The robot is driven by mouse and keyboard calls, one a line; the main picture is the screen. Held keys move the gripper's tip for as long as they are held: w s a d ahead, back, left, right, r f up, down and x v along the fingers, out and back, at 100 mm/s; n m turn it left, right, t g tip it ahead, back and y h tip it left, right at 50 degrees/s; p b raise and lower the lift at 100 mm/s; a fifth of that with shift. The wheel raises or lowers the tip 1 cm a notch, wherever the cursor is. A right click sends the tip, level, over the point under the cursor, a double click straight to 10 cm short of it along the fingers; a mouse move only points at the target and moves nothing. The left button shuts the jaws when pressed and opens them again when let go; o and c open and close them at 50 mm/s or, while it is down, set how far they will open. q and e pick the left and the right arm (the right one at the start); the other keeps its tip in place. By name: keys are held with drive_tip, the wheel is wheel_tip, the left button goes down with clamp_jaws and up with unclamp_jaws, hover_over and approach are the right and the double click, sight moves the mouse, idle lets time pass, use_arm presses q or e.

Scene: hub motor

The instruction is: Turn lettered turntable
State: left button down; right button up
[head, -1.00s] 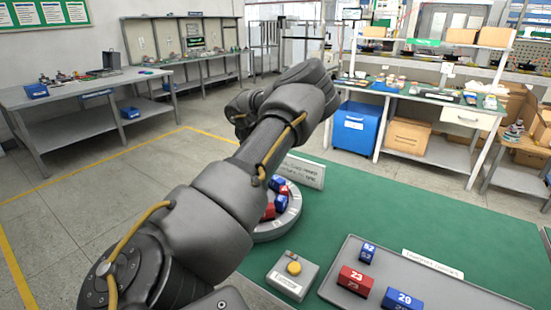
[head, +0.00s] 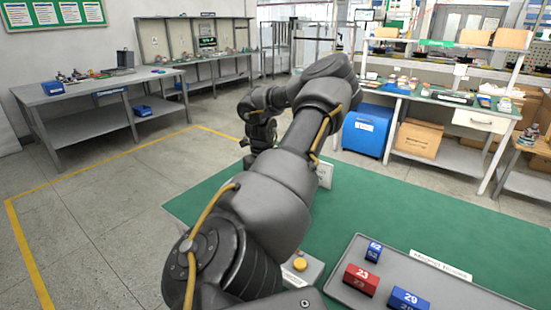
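The lettered turntable is hidden behind my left arm now; it showed earlier as a round grey disc with red and blue blocks. My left arm crosses the middle of the head view from the bottom. Its gripper end (head: 261,140) hangs over the far left part of the green table (head: 400,210); the fingers are too small and dark to read. A grey box with a yellow button (head: 300,264) is partly covered by the arm. My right gripper is out of view.
A grey tray (head: 450,290) at the front right holds a red block 23 (head: 361,279), a blue block 29 (head: 408,299) and a small blue block (head: 373,251). A sign (head: 325,174) stands behind the arm. The table's middle right is clear.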

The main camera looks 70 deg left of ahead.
use_arm(q)
drive_tip(key=shift+a+r, duration=0.1)
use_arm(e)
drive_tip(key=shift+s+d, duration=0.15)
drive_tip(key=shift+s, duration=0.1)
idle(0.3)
use_arm(q)
drive_tip(key=c, duration=0.8)
unclamp_jaws()
wheel_tip(320, 180, up, 11)
drive_tip(key=shift+f, duration=0.1)
idle(0.6)
